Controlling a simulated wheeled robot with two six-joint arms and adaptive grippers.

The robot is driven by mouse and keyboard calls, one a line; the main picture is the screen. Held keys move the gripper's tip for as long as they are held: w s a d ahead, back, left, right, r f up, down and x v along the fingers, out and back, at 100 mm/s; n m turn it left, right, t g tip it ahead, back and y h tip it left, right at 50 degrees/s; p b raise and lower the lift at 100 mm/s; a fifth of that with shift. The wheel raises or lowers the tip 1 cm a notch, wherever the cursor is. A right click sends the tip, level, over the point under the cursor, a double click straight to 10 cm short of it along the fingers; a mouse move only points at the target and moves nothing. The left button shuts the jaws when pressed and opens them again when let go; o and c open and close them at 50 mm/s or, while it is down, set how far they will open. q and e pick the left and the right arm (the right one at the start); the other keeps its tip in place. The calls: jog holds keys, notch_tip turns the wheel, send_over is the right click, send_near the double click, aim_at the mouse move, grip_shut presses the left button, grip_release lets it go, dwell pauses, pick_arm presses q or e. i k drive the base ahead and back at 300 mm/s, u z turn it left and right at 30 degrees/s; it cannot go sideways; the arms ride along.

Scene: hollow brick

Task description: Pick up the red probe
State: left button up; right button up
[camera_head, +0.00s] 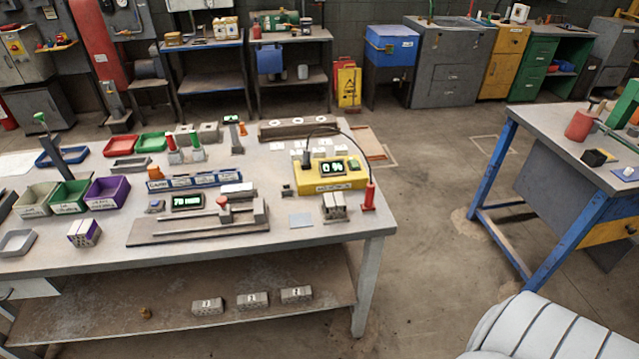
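The red probe (369,196) stands upright near the right edge of the main workbench (330,241). A dark cable arches from it back to the yellow meter (312,179), whose display reads "0 %". A small grey hollow brick (335,207) stands just left of the probe. They do not appear to touch. Neither of my grippers is in view, so nothing shows a grip on the probe.
Left of the meter lie a measuring fixture (200,225) with a red knob, coloured bins and red and green-handled tools. Several bricks rest on the lower shelf (180,318). A blue-legged table (560,135) stands right, across open floor. A pale ribbed shape fills the bottom right corner.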

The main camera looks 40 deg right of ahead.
aim_at(369, 205)
jog(key=z, duration=0.25)
jog(key=i, duration=0.9)
jog(key=z, duration=0.6)
